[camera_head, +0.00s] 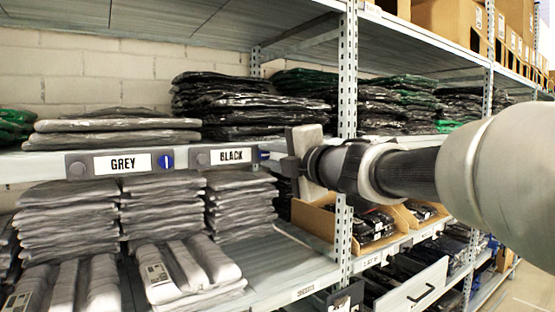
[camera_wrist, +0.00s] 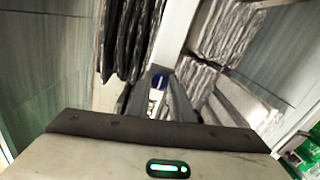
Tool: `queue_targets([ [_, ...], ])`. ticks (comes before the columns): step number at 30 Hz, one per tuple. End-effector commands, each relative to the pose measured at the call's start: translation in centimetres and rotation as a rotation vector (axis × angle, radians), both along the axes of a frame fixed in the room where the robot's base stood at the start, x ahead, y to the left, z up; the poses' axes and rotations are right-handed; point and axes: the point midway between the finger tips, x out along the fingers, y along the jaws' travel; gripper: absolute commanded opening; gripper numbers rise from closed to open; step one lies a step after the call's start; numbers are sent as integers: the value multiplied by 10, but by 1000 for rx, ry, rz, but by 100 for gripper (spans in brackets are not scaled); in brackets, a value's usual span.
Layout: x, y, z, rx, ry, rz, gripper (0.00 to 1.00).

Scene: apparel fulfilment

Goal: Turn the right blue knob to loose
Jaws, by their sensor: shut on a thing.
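The right blue knob (camera_head: 264,155) is at the right end of the BLACK label holder (camera_head: 226,158) on the shelf's front edge. My gripper reaches in from the right and is shut on this knob. In the wrist view my gripper's fingers (camera_wrist: 158,112) hide the gripped knob, so its turn angle cannot be told. The left blue knob (camera_head: 166,161), beside the GREY label (camera_head: 122,164), has an upright white line. A blue knob with a white line also shows beyond the fingers in the wrist view (camera_wrist: 158,82).
Bagged dark garments (camera_head: 245,105) lie on the shelf above the labels. Grey bagged stacks (camera_head: 165,205) fill the shelf below. A metal shelf post (camera_head: 347,80) stands close behind my gripper, and open cardboard bins (camera_head: 318,220) sit below it.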

Motion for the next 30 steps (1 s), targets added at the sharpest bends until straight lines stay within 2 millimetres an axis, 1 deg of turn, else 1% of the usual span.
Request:
queue_targets([
  [14, 0, 0, -1, -13, -6, 0, 0],
  [15, 0, 0, -1, -13, -6, 0, 23],
  [18, 0, 0, -1, -13, -6, 0, 39],
  [26, 0, 0, 0, -11, -6, 0, 39],
  [30, -6, -5, 1, -11, -9, -1, 39],
])
